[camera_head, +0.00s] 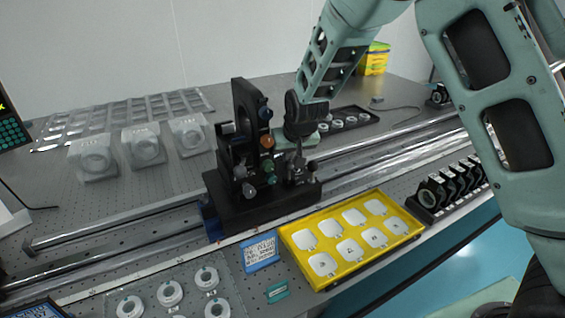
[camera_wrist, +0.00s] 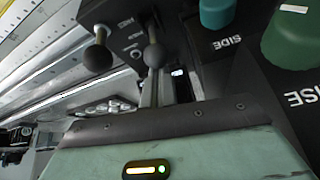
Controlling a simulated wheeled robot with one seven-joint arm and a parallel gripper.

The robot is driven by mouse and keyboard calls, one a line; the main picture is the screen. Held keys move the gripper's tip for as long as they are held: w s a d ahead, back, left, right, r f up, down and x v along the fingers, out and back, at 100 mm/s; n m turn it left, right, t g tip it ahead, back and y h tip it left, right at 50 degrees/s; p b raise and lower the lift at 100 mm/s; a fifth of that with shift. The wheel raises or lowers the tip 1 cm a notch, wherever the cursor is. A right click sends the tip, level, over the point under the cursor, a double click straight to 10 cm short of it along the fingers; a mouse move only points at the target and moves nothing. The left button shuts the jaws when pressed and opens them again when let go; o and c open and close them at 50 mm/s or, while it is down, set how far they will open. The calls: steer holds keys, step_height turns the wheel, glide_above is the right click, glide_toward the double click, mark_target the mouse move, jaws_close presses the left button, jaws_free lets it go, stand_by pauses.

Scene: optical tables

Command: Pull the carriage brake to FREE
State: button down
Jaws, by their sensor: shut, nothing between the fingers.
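The black carriage (camera_head: 265,208) sits across the twin rails, with a tall black upright plate, several colored knobs and small ball-ended levers. My gripper (camera_head: 298,158) is over its right side, close to the levers. In the wrist view, one ball-ended lever (camera_wrist: 98,58) stands to the left and another dark ball (camera_wrist: 154,56) is directly in front of my gripper (camera_wrist: 165,88). The fingers are shut with nothing between them; whether they touch the nearer ball, I cannot tell. Small lettering beside the levers is unreadable, so the brake's setting is unclear.
A teal knob (camera_wrist: 217,12) labelled SIDE and a green knob (camera_wrist: 290,42) are close on the right in the wrist view. A yellow tray (camera_head: 291,252) of white parts lies in front of the carriage. The rails (camera_head: 110,229) are clear to the left.

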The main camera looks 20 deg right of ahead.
steer(key=shift+s+d+f+t+b, duration=0.1)
steer(key=shift+s+f+t+b, duration=0.2)
steer(key=shift+t+b, duration=0.2)
steer(key=shift+r, duration=0.4)
steer(key=shift+r+p, duration=0.75)
steer(key=shift+p, duration=0.1)
steer(key=shift+w, duration=0.1)
steer(key=s+d+r+p, duration=0.2)
steer(key=s+r+p, duration=0.3)
steer(key=s+r, duration=0.7)
steer(key=shift+s+r+p, duration=0.25)
steer(key=shift+s+p, duration=0.15)
steer(key=shift+s, duration=0.75)
